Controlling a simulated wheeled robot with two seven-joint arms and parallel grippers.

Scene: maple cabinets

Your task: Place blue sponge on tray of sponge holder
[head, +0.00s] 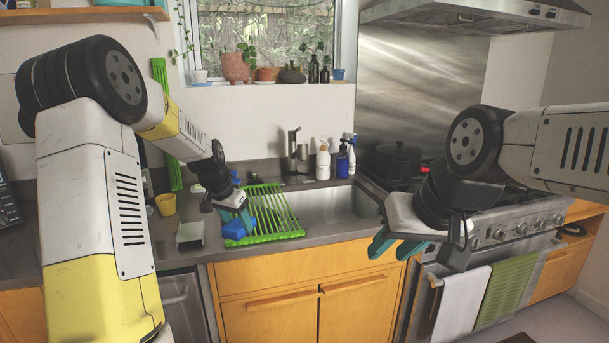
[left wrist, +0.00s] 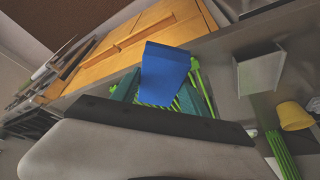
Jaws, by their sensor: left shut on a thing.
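The blue sponge (head: 238,229) is held in my left gripper (head: 240,217), above the front left of the green dish rack. In the left wrist view the sponge (left wrist: 164,73) sits between the teal fingers (left wrist: 158,88), over the rack's green bars. The sponge holder (head: 190,233) is a small pale tray-like piece on the counter, left of the sponge and apart from it. In the left wrist view the holder (left wrist: 262,70) looks empty, with a raised wall. My right gripper (head: 396,247) is empty in front of the counter, its teal fingers apart.
The green dish rack (head: 270,215) lies beside the steel sink (head: 335,206). A yellow cup (head: 166,204) stands behind the sponge holder. Soap bottles (head: 323,161) stand behind the sink, and a black pot (head: 397,160) is on the stove. Bare counter lies around the holder.

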